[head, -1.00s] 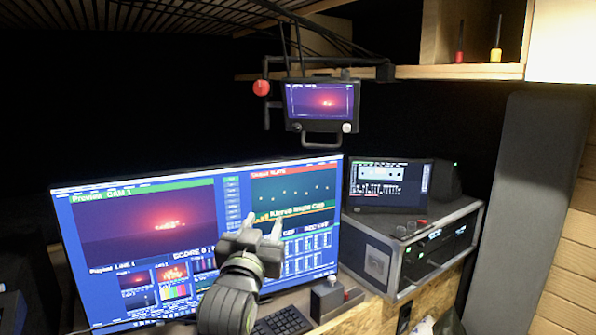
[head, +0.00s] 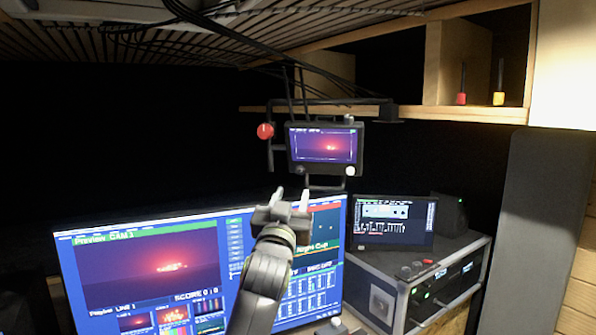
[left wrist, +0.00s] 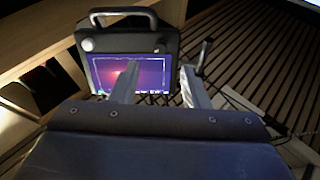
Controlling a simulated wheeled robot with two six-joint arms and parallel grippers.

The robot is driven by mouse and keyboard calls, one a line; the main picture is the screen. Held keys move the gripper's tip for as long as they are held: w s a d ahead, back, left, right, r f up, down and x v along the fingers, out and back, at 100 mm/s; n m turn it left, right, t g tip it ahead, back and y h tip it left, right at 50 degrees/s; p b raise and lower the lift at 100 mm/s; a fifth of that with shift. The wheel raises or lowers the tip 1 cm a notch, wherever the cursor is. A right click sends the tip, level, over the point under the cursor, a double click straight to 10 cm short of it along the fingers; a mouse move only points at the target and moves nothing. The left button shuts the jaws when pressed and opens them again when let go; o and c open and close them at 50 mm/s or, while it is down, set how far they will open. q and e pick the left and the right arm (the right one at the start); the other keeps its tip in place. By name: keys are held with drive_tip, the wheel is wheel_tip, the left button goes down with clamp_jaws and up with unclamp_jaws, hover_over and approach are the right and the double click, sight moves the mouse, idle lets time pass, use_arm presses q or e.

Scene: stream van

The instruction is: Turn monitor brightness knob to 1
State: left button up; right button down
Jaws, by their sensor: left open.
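The small hanging monitor (head: 323,142) has a lit purple-red screen and a handle below it. A pale round knob (head: 351,171) sits at its lower right, and a darker knob (head: 301,170) at its lower left. My left gripper (head: 291,195) is open and empty, just below and left of the monitor, pointing up. In the left wrist view the monitor (left wrist: 128,72) appears upside down beyond the open fingers, with the pale knob (left wrist: 88,44) at left and the darker knob (left wrist: 160,47) at right. Neither finger visibly touches a knob. I cannot read the knob settings. My right gripper is not in view.
A large lit display (head: 150,265) stands below. A rack case (head: 400,285) with a small screen (head: 393,220) is at right. A red ball (head: 265,131) hangs on the monitor's bracket. A wooden shelf (head: 470,113) and cables are above.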

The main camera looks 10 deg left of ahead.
sight(299, 173)
use_arm(q)
drive_tip(key=shift+p+x, duration=1.25)
drive_tip(key=shift+x, duration=2.7)
drive_tip(key=shift+f, duration=0.1)
clamp_jaws()
